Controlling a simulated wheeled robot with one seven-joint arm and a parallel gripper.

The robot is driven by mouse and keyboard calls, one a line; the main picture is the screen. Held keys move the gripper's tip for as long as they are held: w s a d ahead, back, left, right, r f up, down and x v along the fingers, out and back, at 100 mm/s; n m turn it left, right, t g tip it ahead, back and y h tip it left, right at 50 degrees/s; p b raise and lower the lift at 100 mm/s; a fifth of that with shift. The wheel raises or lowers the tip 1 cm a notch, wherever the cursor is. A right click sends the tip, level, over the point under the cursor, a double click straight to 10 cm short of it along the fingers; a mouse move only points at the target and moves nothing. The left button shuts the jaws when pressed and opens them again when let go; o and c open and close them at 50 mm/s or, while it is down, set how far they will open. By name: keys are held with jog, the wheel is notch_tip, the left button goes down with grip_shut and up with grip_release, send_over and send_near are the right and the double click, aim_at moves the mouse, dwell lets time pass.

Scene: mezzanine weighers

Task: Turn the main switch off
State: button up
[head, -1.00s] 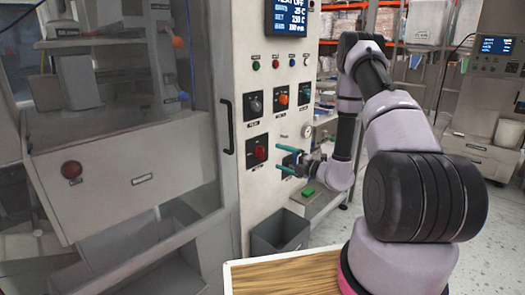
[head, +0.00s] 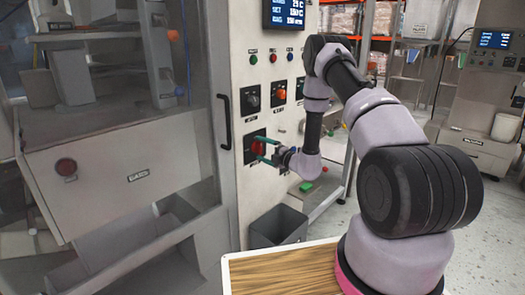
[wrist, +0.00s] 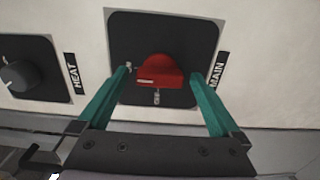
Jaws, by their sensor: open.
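The main switch is a red rotary knob (wrist: 159,71) on a black square plate, beside a label that reads MAIN (wrist: 217,72) in the wrist view. In the head view the red knob (head: 258,147) sits low on the machine's control panel. My gripper (wrist: 163,80) is open, with its green fingers on either side of the knob. In the head view my gripper (head: 263,149) reaches the panel from the right. I cannot tell whether the fingers touch the knob. A white mark shows on the knob's left side.
A black knob (wrist: 22,76) labelled HEAT is left of the main switch in the wrist view. A grey bin (head: 277,226) stands below.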

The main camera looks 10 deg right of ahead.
jog(key=c, duration=1.3)
jog(key=shift+n, duration=0.4)
jog(key=n, duration=1.6)
jog(key=shift+n, duration=0.4)
jog(key=shift+f+n, duration=0.1)
jog(key=shift+n, duration=0.2)
